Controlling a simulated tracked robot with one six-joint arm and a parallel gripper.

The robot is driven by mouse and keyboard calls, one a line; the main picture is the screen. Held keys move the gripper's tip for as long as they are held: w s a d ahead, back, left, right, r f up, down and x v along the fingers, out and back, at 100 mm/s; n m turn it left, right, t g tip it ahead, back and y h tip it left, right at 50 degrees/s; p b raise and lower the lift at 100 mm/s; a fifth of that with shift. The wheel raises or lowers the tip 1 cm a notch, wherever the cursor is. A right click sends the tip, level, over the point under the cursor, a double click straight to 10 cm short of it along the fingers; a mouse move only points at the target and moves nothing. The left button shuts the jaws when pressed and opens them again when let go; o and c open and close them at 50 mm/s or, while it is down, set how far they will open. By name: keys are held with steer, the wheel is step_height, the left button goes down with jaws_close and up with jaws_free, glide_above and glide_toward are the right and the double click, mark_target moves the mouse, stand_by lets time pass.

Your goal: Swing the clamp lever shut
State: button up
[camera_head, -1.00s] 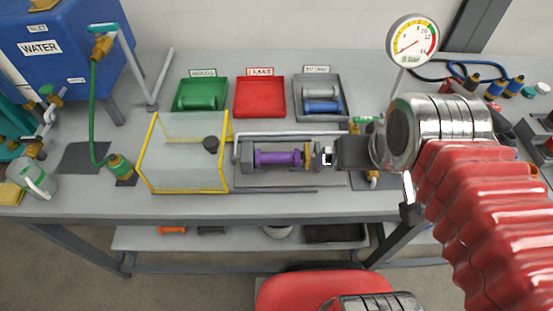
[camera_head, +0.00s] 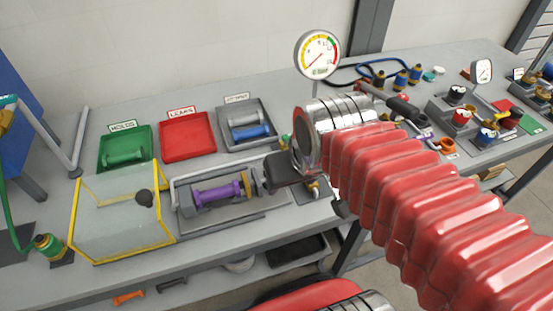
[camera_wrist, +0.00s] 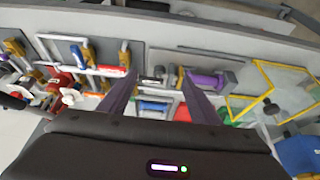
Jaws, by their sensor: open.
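A purple spool-shaped part (camera_head: 218,193) lies in a grey fixture (camera_head: 240,212) on the bench; it also shows in the wrist view (camera_wrist: 207,81). A light grey bent bar (camera_head: 215,170) runs along the fixture's back and left side; I cannot tell whether it is the clamp lever. My gripper (camera_head: 266,180) is at the fixture's right end, its fingertips hard to make out there. In the wrist view my gripper (camera_wrist: 158,78) has two dark fingers spread apart with nothing held between them. The gripper and arm hide part of the fixture's right end.
A clear guard with a yellow frame (camera_head: 122,215) stands left of the fixture. Green (camera_head: 124,160), red (camera_head: 187,150) and grey (camera_head: 266,140) trays lie behind. A pressure gauge (camera_head: 317,54) stands behind my wrist. Valves and fittings crowd the bench to the right.

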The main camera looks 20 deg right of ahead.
steer(key=w, duration=0.1)
steer(key=w+f, duration=0.1)
steer(key=g, duration=0.1)
steer(key=shift+w+d+f, duration=0.2)
steer(key=shift+w+d, duration=0.15)
steer(key=shift+w, duration=0.05)
steer(key=c, duration=0.6)
steer(key=shift+g, duration=0.4)
steer(key=w+f, duration=0.1)
steer(key=w, duration=0.2)
steer(key=w+d, duration=0.1)
steer(key=w, duration=0.2)
steer(key=w+d+f, duration=0.1)
steer(key=w, duration=0.2)
steer(key=shift+w+d+f, duration=0.1)
steer(key=shift+w+f, duration=0.2)
steer(key=shift+f, duration=0.05)
jaws_close()
steer(key=shift+t, duration=0.4)
steer(key=w, duration=0.1)
steer(key=w+r, duration=0.1)
steer(key=w, duration=0.2)
steer(key=shift+w+d+r, duration=0.2)
steer(key=shift+w+d, duration=0.05)
steer(key=shift+w, duration=0.15)
